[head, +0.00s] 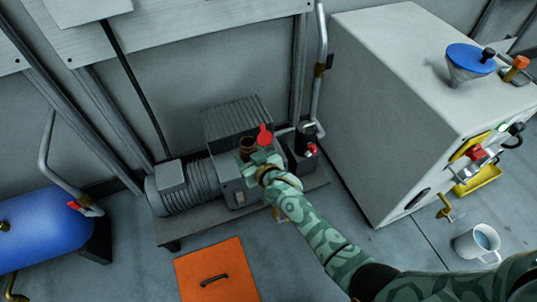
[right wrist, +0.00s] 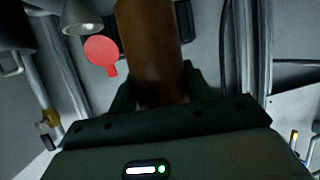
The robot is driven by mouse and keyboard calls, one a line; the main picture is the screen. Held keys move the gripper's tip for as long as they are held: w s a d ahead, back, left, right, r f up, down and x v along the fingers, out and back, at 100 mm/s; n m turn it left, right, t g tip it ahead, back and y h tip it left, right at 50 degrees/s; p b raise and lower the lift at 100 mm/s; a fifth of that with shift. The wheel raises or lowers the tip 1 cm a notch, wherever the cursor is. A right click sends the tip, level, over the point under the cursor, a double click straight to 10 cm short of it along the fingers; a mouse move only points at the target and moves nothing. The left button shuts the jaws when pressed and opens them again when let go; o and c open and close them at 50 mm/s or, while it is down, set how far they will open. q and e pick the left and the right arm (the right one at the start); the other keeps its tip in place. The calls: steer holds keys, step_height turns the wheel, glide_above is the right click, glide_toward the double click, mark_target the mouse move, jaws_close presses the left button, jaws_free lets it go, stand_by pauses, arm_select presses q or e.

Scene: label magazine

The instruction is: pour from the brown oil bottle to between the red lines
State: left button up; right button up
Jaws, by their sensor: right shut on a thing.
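My right gripper (head: 258,160) reaches over the grey pump and motor unit (head: 238,122). In the right wrist view the gripper (right wrist: 160,92) is shut on a brown bottle (right wrist: 150,40), with the jaws on either side of it. In the head view a brown round piece (head: 247,144) shows at the jaws, likely the bottle. Its tilt and any flow are not clear. A red round tag (head: 265,134) stands just beside it and also shows in the right wrist view (right wrist: 102,50). I cannot make out the red lines. My left gripper is not in view.
A white cabinet (head: 400,110) stands right, with a blue funnel (head: 470,60) on top. A white mug (head: 478,243) and yellow tray (head: 477,181) are by it. A blue tank (head: 40,228) is left. An orange panel with a handle (head: 217,272) lies in front.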

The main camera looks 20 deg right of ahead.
steer(key=shift+w+a+f, duration=0.1)
steer(key=shift+w+f, duration=0.05)
steer(key=shift+f, duration=0.4)
steer(key=shift+w+f, duration=0.15)
steer(key=shift+f, duration=0.4)
steer(key=shift+w+f+b, duration=0.15)
steer(key=shift+b, duration=0.2)
